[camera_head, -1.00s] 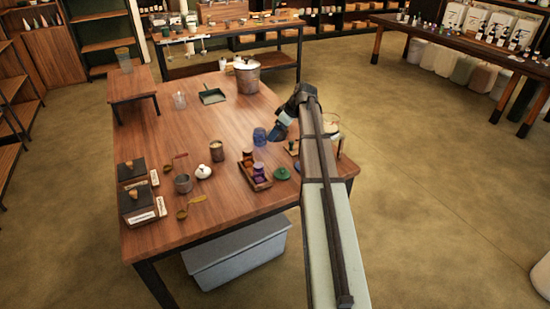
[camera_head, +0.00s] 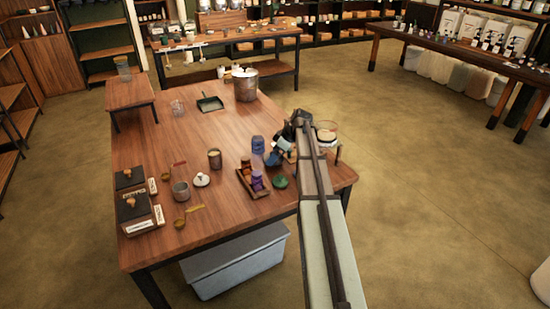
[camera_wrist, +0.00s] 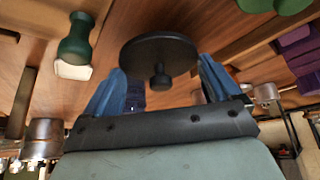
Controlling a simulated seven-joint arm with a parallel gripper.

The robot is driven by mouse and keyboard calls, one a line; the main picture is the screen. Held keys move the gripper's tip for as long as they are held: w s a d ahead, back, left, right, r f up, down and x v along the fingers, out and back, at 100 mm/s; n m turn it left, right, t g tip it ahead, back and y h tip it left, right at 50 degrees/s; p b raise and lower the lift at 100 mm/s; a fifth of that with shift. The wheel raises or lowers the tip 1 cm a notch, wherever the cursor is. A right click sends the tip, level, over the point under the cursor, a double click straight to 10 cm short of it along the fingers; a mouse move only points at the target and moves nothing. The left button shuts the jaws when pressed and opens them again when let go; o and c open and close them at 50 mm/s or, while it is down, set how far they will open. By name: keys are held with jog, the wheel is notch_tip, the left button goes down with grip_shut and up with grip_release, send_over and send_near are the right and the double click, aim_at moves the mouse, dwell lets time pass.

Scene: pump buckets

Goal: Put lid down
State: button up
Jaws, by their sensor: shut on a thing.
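My gripper (camera_wrist: 162,66) has blue fingers and is shut on a dark round lid with a small knob (camera_wrist: 158,50). In the wrist view the fingers lie at the lid's left and right edges, and the knob shows between them. In the head view my gripper (camera_head: 274,157) is over the right part of the wooden table (camera_head: 225,135), and the lid cannot be made out there. Whether the lid touches anything below is not clear.
A tray with purple jars (camera_head: 256,182) and a green round piece (camera_head: 279,182) are near my gripper. In the wrist view a green-handled piece (camera_wrist: 76,40) is at left. A metal bucket (camera_head: 245,87) stands at the back.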

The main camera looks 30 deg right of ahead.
jog(key=shift+f, duration=0.9)
jog(key=shift+f, duration=0.1)
jog(key=o, duration=0.7)
jog(key=v, duration=1.2)
